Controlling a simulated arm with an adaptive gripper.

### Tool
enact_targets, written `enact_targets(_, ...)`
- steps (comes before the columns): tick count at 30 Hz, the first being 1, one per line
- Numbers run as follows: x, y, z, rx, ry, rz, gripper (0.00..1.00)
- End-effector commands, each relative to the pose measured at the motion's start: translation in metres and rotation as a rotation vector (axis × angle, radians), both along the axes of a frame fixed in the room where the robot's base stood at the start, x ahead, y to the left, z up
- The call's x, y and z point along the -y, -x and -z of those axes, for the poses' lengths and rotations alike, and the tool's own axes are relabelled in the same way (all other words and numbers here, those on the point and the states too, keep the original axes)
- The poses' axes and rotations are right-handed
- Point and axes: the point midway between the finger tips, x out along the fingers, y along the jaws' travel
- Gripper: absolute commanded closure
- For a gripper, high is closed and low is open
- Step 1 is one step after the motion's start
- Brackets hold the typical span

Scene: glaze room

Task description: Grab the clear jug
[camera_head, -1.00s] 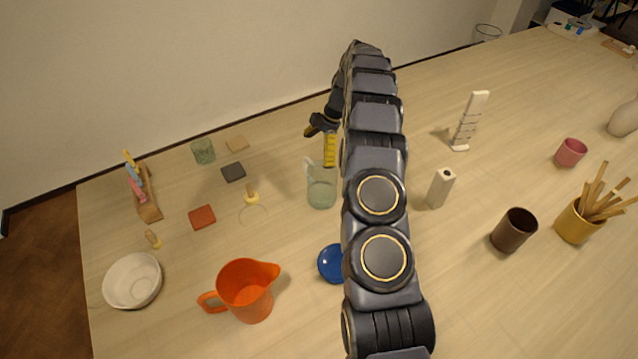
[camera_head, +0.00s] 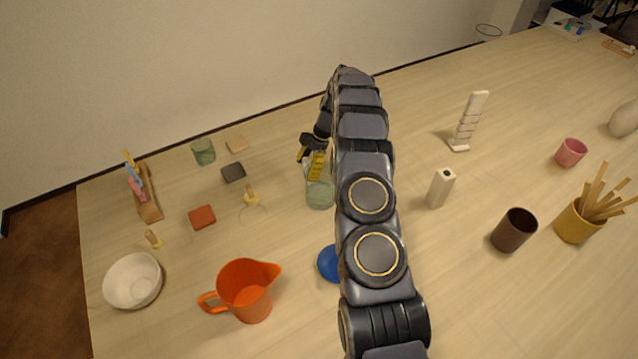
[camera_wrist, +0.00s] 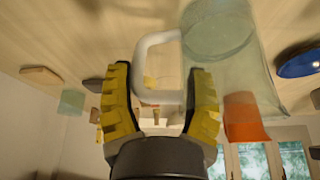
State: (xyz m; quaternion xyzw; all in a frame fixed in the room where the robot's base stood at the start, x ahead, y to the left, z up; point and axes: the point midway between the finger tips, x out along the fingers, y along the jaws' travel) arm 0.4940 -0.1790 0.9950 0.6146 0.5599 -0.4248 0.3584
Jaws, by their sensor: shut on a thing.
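The clear jug (camera_head: 320,196) is a pale green see-through vessel standing upright on the table, partly hidden behind my gripper and arm. In the wrist view the jug (camera_wrist: 228,50) fills the upper right, and its whitish handle (camera_wrist: 150,42) lies between my fingers. My gripper (camera_head: 313,165) has yellow padded fingers and is at the jug's upper left side. In the wrist view my gripper (camera_wrist: 160,82) is shut on the handle, one finger on each side.
A blue dish (camera_head: 328,263) and an orange jug (camera_head: 245,290) stand nearer. A small clear green glass (camera_head: 203,152) is at the back left. A white bottle-like block (camera_head: 440,188) and a brown cup (camera_head: 514,230) stand to the right. The front right table is clear.

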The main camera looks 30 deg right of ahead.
Motion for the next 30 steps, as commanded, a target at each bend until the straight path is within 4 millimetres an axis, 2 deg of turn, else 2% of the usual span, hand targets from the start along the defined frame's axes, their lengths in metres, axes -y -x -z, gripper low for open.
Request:
enact_targets(14, 0.000, 0.000, -0.006, 0.000, 0.000, 0.000, 0.77)
enact_targets(23, 0.000, -0.001, -0.031, 0.003, 0.001, 0.000, 0.77)
enact_targets(30, -0.006, 0.016, -0.052, -0.001, -0.001, 0.000, 0.77)
